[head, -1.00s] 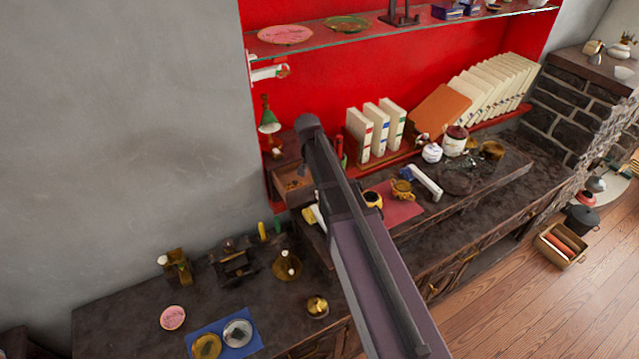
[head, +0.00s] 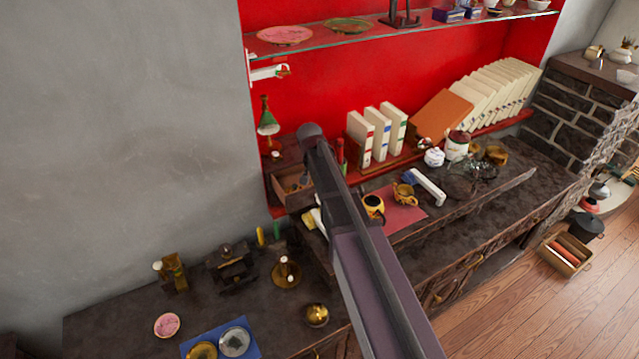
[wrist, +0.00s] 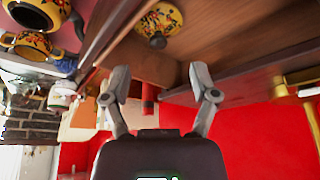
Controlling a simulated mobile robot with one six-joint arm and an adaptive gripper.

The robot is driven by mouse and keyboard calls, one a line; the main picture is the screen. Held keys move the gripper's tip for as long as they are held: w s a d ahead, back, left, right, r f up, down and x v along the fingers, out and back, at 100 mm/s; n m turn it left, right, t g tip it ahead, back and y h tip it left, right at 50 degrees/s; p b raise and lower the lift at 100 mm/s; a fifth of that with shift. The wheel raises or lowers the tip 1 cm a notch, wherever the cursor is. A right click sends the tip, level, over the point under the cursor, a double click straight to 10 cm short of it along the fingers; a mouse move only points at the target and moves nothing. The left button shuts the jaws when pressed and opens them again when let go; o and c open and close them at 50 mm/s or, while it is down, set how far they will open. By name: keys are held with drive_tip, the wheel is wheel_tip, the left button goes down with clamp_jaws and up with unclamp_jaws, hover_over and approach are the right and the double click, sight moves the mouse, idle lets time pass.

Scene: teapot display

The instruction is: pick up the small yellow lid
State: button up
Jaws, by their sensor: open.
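The small yellow lid (wrist: 160,20), with an orange floral pattern and a dark round knob, shows at the top of the wrist view against a brown wooden surface. My gripper (wrist: 159,70) is open, with its two fingers spread and nothing between them. The lid lies beyond the fingertips, roughly centred between them, and apart from them. In the head view my arm covers the gripper, and I cannot make out the lid there.
A yellow pot (head: 374,207) and another yellow vessel (head: 404,194) stand on a red mat (head: 408,216). An open wooden drawer (head: 293,189) is left of my arm. White-spined books (head: 378,135) stand behind. A round brass pot (head: 316,315) sits on the lower counter.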

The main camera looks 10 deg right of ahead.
drive_tip(key=shift+f, duration=0.1)
drive_tip(key=shift+b+x, duration=2.45)
drive_tip(key=shift+x, duration=0.1)
drive_tip(key=shift+s, duration=0.1)
drive_tip(key=shift+s, duration=0.1)
clamp_jaws()
